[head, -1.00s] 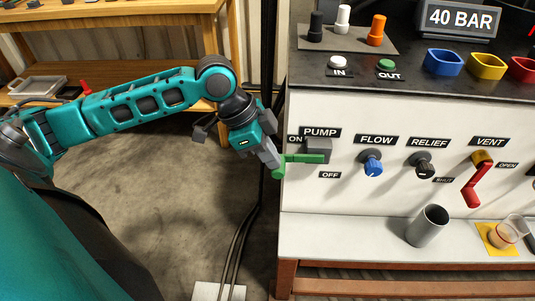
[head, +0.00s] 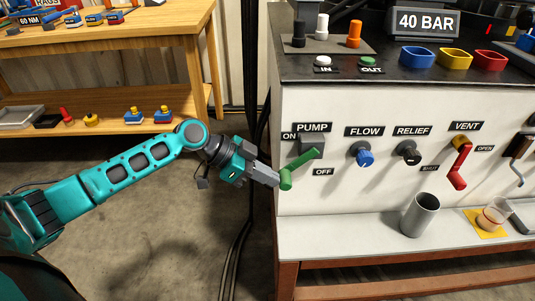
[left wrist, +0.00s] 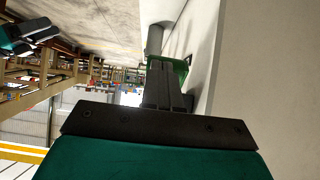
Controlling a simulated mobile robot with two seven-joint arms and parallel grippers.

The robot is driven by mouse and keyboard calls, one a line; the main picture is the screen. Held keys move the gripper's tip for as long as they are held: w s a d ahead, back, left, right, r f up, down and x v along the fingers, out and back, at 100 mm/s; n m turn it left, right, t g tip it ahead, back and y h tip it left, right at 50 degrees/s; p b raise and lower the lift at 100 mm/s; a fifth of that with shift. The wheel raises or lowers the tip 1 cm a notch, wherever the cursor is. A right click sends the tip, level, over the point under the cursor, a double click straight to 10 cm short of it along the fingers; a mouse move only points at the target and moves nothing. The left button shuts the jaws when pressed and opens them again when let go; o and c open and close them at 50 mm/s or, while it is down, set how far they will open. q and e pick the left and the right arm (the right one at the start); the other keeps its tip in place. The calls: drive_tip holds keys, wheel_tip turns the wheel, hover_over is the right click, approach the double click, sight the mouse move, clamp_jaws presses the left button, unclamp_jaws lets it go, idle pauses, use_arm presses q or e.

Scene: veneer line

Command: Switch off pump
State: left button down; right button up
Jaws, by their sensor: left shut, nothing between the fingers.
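The pump switch is a grey block (head: 312,143) with a green lever (head: 300,166) on the white panel, under the PUMP label. Its ON label (head: 289,136) is at upper left and its OFF label (head: 323,172) below. The lever slants down to the left, its rounded end at the panel's left edge. My left gripper (head: 277,180) is shut and empty, its tips at that end; I cannot tell whether they touch. In the left wrist view the fingers (left wrist: 166,88) point at the green lever (left wrist: 181,68), partly hiding it.
A blue flow knob (head: 365,157), black relief knob (head: 409,156) and red vent handle (head: 458,167) are to the right. A grey cup (head: 420,214) stands on the ledge below. The display (head: 427,22) reads 40 BAR. Cables hang left of the panel.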

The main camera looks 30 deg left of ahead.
use_arm(q)
drive_tip(key=f+b+x, duration=0.1)
drive_tip(key=b+x, duration=0.1)
drive_tip(key=x, duration=0.6)
drive_tip(key=shift+s+f, duration=0.2)
use_arm(e)
drive_tip(key=shift+w+a+f+y, duration=0.25)
drive_tip(key=shift+a+f+y, duration=0.05)
drive_tip(key=shift+a, duration=0.25)
idle(1.4)
